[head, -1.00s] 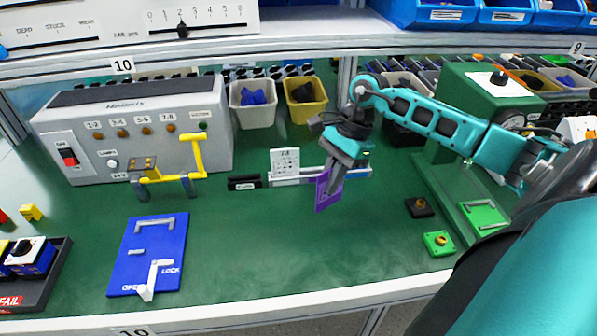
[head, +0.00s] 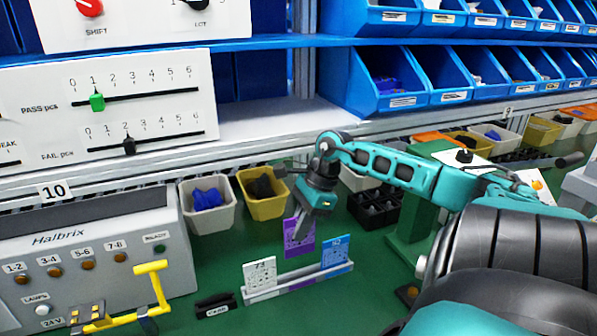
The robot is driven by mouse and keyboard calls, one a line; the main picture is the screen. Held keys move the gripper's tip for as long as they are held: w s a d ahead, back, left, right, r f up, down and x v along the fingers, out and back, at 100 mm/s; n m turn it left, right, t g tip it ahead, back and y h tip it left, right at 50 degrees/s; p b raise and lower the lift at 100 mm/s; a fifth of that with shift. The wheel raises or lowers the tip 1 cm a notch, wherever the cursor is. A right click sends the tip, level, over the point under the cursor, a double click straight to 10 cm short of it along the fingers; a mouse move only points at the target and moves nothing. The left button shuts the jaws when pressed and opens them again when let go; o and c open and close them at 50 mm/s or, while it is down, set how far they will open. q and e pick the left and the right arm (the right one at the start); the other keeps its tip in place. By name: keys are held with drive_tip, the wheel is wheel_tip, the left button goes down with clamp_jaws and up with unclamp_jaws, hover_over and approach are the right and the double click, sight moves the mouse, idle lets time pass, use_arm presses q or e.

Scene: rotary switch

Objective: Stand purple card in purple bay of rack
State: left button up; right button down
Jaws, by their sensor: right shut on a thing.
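The purple card (head: 292,244) is held by my right gripper (head: 304,226), which is shut on it. The fingers overlap the card's front face. The card looks nearly upright. The rack (head: 294,283) is a pale low rail on the green bench. A white card (head: 260,273) stands at its left end and a blue card (head: 337,252) at its right end. The purple card shows above the gap between them, its lower edge apparently above or behind the rail; I cannot tell which. My left gripper is not in view.
A black block (head: 215,304) lies left of the rack. A grey bin (head: 208,215) and a yellow bin (head: 264,205) stand behind it. The grey panel box (head: 100,240) with a yellow handle (head: 155,285) is at left.

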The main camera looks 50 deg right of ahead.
sight(301, 254)
drive_tip(key=shift+f+b, duration=1.35)
drive_tip(key=shift+f, duration=0.3)
drive_tip(key=shift+f+b, duration=0.9)
drive_tip(key=shift+f, duration=0.35)
drive_tip(key=shift+f, duration=0.1)
drive_tip(key=shift+f+b, duration=1.2)
drive_tip(key=shift+f, duration=0.6)
drive_tip(key=c, duration=1.1)
unclamp_jaws()
drive_tip(key=shift+c, duration=0.2)
